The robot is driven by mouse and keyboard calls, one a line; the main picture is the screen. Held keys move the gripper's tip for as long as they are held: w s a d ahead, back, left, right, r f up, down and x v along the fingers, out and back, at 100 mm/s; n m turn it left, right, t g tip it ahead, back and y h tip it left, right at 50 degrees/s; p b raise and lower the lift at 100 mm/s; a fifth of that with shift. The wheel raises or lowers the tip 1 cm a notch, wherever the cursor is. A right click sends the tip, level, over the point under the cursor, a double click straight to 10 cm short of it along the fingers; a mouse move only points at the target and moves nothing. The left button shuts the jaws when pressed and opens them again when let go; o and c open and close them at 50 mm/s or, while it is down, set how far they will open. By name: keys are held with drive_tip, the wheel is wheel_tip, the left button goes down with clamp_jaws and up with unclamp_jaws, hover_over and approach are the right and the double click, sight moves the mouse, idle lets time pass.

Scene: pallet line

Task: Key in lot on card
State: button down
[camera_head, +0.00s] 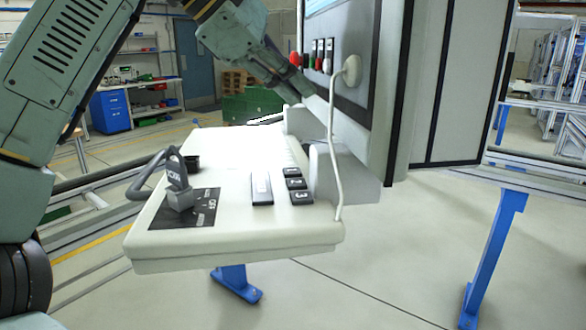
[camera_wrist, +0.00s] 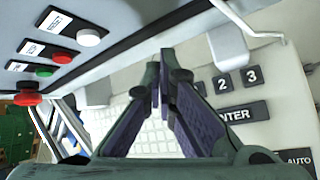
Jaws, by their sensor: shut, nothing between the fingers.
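My gripper (camera_head: 303,88) is at the upper middle of the head view, in front of the control cabinet; its fingers are hard to make out there. In the wrist view my gripper (camera_wrist: 172,68) is shut and empty, its dark fingers over the console. Beside the right finger are a dark 2 key (camera_wrist: 222,83), a 3 key (camera_wrist: 251,74) and an ENTER key (camera_wrist: 245,112). The fingers hide part of this row. A pale grid of keys (camera_wrist: 150,137) lies behind the fingers. No lot card is plainly recognisable.
The cream console (camera_head: 235,232) carries a dark panel (camera_head: 205,205) with a grey plug and looped handle, and black keys (camera_head: 296,183) at right. The cabinet has a red mushroom button (camera_wrist: 27,99) and small buttons. A white cable (camera_head: 333,150) hangs at the console's right side.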

drive_tip(key=b, duration=0.1)
hover_over(294, 172)
wheel_tip(294, 172, down, 7)
drive_tip(key=shift+f, duration=0.2)
drive_tip(key=shift+f+b, duration=0.5)
drive_tip(key=shift+f, duration=0.15)
drive_tip(key=shift+f, duration=0.1)
idle(0.9)
drive_tip(key=shift+f, duration=0.3)
drive_tip(key=shift+f+b, duration=0.45)
drive_tip(key=shift+f, duration=0.05)
idle(0.6)
idle(0.3)
drive_tip(key=shift+r+p, duration=0.9)
drive_tip(key=shift+r, duration=0.05)
